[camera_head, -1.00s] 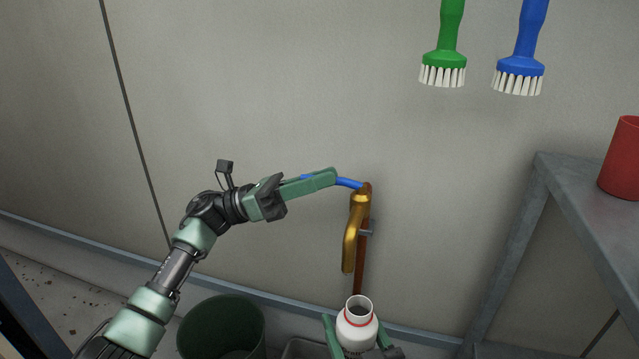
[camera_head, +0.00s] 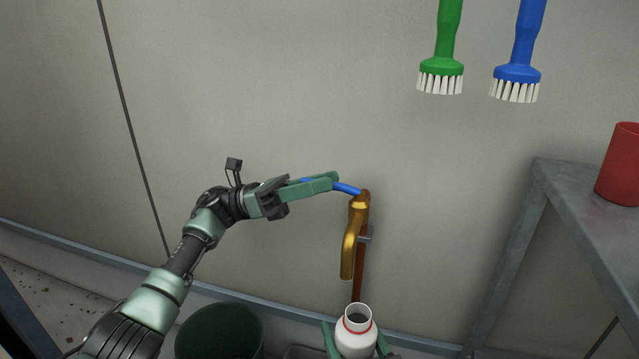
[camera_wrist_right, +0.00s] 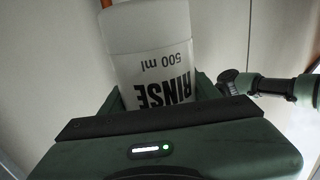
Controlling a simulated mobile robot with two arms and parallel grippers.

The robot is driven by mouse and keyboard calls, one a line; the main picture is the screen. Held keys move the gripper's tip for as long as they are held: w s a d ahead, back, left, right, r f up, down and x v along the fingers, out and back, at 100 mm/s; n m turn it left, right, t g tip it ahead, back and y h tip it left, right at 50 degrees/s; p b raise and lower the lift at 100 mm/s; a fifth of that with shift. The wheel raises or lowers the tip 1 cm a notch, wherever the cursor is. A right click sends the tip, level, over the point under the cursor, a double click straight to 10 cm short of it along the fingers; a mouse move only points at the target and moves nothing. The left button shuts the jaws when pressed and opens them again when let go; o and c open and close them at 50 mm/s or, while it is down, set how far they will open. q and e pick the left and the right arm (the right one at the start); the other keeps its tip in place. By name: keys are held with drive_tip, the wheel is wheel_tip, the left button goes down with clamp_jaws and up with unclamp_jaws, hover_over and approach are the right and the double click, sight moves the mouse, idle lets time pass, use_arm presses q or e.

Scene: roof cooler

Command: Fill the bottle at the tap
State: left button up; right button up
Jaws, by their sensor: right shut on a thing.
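A brass tap (camera_head: 350,250) with a blue lever (camera_head: 346,188) is on a copper pipe by the wall. My left gripper (camera_head: 332,181) is at the lever, its fingers on either side of it; whether they press on it I cannot tell. The white bottle (camera_head: 354,342) has a red ring below its open mouth and is upright below the spout, with a gap between. My right gripper (camera_head: 353,352) is shut on the bottle. The right wrist view shows its label (camera_wrist_right: 165,80), "RINSE 500 ml". No water stream shows.
A dark green bin (camera_head: 222,330) stands at the lower left of the tap. A grey metal table (camera_head: 585,195) with a red cup (camera_head: 620,165) is on the right. A green brush (camera_head: 441,70) and a blue brush (camera_head: 517,75) hang above.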

use_arm(q)
drive_tip(key=shift+o, duration=0.2)
drive_tip(key=v, duration=1.2)
use_arm(e)
drive_tip(key=shift+r, duration=0.1)
